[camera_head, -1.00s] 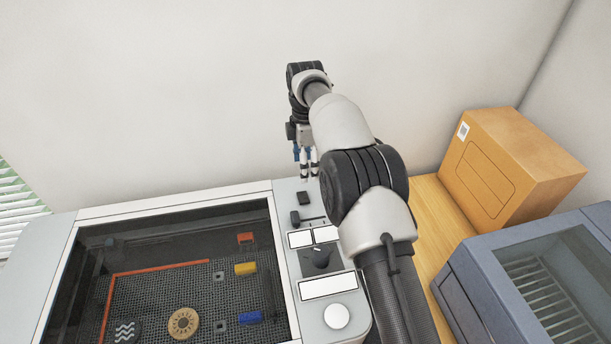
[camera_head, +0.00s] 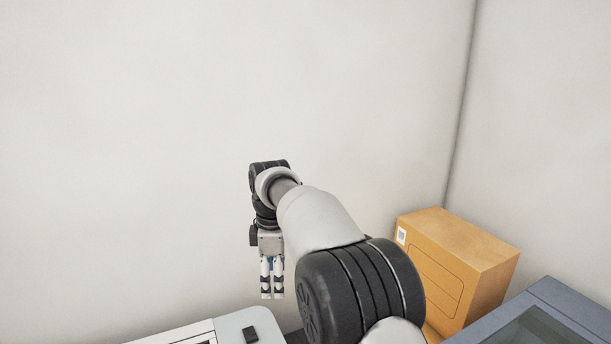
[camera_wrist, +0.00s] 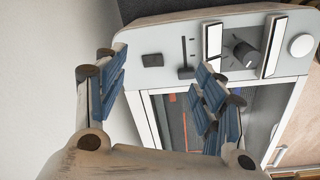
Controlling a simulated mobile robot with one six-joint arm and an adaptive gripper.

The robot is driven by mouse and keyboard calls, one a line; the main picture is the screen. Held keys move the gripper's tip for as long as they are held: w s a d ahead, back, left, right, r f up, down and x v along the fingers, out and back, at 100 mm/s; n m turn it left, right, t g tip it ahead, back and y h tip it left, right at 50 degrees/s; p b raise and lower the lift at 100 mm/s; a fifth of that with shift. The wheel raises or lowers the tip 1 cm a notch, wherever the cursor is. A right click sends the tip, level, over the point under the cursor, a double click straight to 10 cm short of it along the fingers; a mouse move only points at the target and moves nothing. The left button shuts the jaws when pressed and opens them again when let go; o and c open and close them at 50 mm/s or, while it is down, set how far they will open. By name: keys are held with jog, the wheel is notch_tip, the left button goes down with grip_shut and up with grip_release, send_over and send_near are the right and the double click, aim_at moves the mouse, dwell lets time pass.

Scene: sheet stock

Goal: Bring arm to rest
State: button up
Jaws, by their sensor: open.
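My gripper (camera_head: 272,292) hangs fingers down from my outstretched arm in the head view, left of the cardboard box. In the wrist view my gripper (camera_wrist: 160,85) shows its two blue-padded fingers spread apart, with nothing between them. Beyond the fingers is the light grey control panel of a machine (camera_wrist: 215,35). The panel has a black knob (camera_wrist: 245,54), a slider (camera_wrist: 185,68) and a round white button (camera_wrist: 301,45). Only a corner of this machine (camera_head: 230,325) shows at the bottom of the head view.
An orange-brown cardboard box (camera_head: 440,265) stands on the right by the wall corner. A blue-grey machine with a dark window (camera_head: 540,320) is at the lower right. Plain walls close off the back and right. The air left of my gripper is clear.

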jog(key=s+d+r+m+t+b, duration=0.2)
jog(key=s+d+r+m+b, duration=0.2)
jog(key=s+d+m+b, duration=0.85)
jog(key=s+d+f+m+t, duration=0.1)
jog(key=s+d+f+m, duration=0.2)
jog(key=s, duration=0.9)
jog(key=s+d+f+m, duration=0.3)
jog(key=s+d+f, duration=0.3)
jog(key=s+f, duration=0.4)
jog(key=shift+s+d+t, duration=0.4)
jog(key=shift+s, duration=0.6)
jog(key=shift+c, duration=0.3)
